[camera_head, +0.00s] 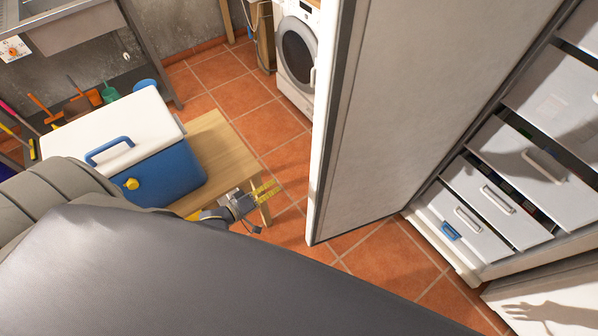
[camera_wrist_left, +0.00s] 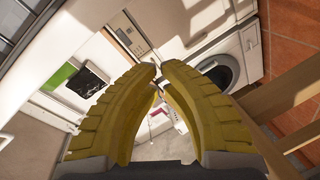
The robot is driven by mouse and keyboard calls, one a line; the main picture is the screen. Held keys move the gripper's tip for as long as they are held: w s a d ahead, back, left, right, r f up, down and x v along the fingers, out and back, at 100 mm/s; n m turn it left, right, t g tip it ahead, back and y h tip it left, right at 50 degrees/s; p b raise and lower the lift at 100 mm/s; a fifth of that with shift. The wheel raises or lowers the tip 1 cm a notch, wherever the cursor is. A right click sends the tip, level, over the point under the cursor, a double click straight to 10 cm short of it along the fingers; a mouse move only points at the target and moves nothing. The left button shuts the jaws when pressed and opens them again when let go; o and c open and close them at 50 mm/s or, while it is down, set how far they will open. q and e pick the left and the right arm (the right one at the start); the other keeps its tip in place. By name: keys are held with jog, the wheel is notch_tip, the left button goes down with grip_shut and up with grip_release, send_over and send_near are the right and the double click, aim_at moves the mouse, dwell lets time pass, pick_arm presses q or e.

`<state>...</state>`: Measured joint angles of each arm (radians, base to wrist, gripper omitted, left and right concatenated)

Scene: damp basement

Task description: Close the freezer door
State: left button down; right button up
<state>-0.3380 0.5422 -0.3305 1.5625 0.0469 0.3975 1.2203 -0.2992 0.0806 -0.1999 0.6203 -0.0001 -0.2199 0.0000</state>
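The freezer door (camera_head: 400,100) stands wide open in the head view, its pale inner face turned toward the drawers. Its dark-sealed free edge is toward the left. The freezer's white drawers (camera_head: 483,198) are exposed at the right. My left gripper (camera_head: 268,190) has yellow fingers and is left of the door's lower free edge, apart from it, near the wooden bench. In the left wrist view its fingertips (camera_wrist_left: 158,68) are close together with nothing seen held between them. My right gripper is not in view.
A blue cooler with a white lid (camera_head: 165,165) sits on a wooden bench (camera_head: 225,150) at the left. A washing machine (camera_head: 297,50) stands behind the door. Open tiled floor (camera_head: 290,160) lies between bench and door. A white panel (camera_head: 550,300) is at lower right.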

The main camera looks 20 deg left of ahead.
pick_arm(q)
notch_tip(320, 180, up, 5)
jog(key=d+n+t+h, duration=0.1)
jog(key=d+n, duration=0.1)
jog(key=n, duration=0.3)
jog(key=x, duration=1.1)
jog(key=shift+s+d+r, duration=0.15)
jog(key=shift+s+d, duration=0.4)
jog(key=shift+s, duration=0.25)
jog(key=shift+s+d+r, duration=0.2)
jog(key=shift+s+d, duration=0.35)
jog(key=shift+s, duration=0.25)
